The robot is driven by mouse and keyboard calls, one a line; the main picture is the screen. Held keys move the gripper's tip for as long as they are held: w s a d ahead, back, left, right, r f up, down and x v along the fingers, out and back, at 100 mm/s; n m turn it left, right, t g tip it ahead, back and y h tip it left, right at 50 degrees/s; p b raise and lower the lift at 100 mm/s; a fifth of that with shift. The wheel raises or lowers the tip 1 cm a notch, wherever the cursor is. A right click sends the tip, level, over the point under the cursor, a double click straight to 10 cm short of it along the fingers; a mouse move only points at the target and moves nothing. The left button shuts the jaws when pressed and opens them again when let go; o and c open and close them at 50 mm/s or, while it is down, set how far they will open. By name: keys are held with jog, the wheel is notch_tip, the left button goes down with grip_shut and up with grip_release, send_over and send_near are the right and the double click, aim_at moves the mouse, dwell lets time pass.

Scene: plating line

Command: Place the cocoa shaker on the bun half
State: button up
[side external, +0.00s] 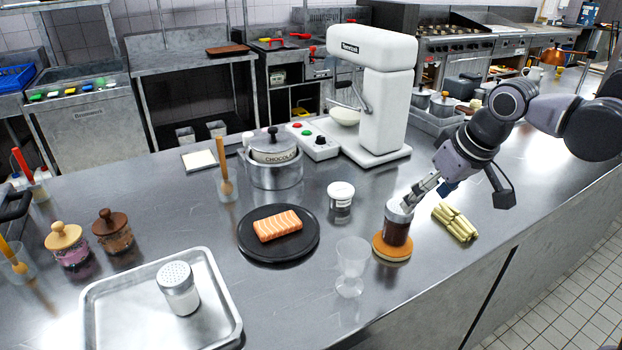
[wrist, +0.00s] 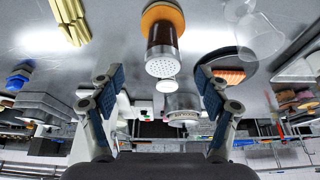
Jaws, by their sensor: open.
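The cocoa shaker (side external: 397,228), a dark brown jar with a perforated silver lid, stands upright on the orange-brown bun half (side external: 391,250). In the wrist view the shaker (wrist: 164,34) rests on the bun half (wrist: 154,14), ahead of my fingertips. My gripper (side external: 413,199) is close to the shaker's lid in the side view, where its fingers partly overlap the lid. In the wrist view my gripper (wrist: 159,82) is open, its two fingers wide apart with nothing between them. Any contact with the lid cannot be told.
Yellow sticks (side external: 455,222) lie right of the bun half. A clear glass (side external: 351,265), a white-lidded jar (side external: 341,196) and a black plate (side external: 247,246) with salmon (side external: 278,225) are to its left. A metal tray (side external: 222,327) holds a white shaker (side external: 179,289). The white mixer (side external: 385,110) stands behind.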

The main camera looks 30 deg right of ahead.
jog(key=s+d+f+t, duration=0.2)
jog(key=s+d+f, duration=0.2)
jog(key=s+f, duration=0.2)
jog(key=shift+s+f, duration=0.25)
jog(key=shift+s, duration=0.15)
